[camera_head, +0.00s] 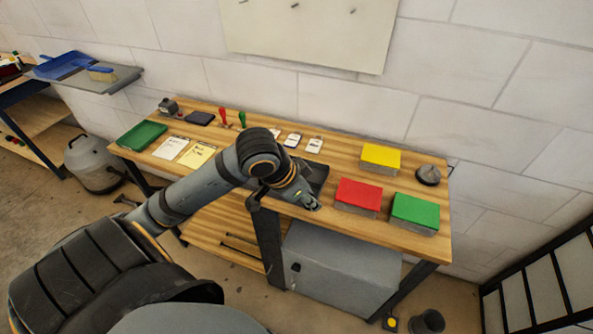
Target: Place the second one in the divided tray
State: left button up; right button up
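A dark tray (319,172) lies on the wooden bench, partly hidden behind my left arm; I cannot see whether it has dividers. Several small white pieces with dark marks lie behind it, among them one on the right (314,146) and one in the middle (293,140). Which item is the second one cannot be told. My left arm comes in from the left and bends down over the bench's front edge. My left gripper (311,203) is near the tray's front, small and partly hidden, so its fingers cannot be read. My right gripper is out of view.
Yellow (380,158), red (358,195) and green (415,212) blocks stand on the bench's right, with a dark round object (428,175). A green tray (142,136), papers (171,148) and red and green upright items (223,116) are on the left. A grey cabinet (340,270) stands below.

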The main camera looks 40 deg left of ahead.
pick_arm(q)
jog(key=shift+s+a+f+n, duration=0.15)
jog(key=shift+a+f+n, duration=0.15)
jog(key=shift+f+n, duration=0.1)
jog(key=shift+a, duration=0.1)
jog(key=w+a+f, duration=0.5)
jog(key=w+a, duration=0.1)
jog(key=w+a+f, duration=0.2)
jog(key=w+f, duration=0.1)
jog(key=shift+w+a+f, duration=0.35)
jog(key=shift+w+a, duration=0.05)
jog(key=shift+w+a+f, duration=0.15)
jog(key=shift+f, duration=0.1)
notch_tip(320, 180, down, 3)
jog(key=shift+w+a+f+p, duration=0.1)
jog(key=shift+p, duration=0.2)
jog(key=shift+f, duration=0.2)
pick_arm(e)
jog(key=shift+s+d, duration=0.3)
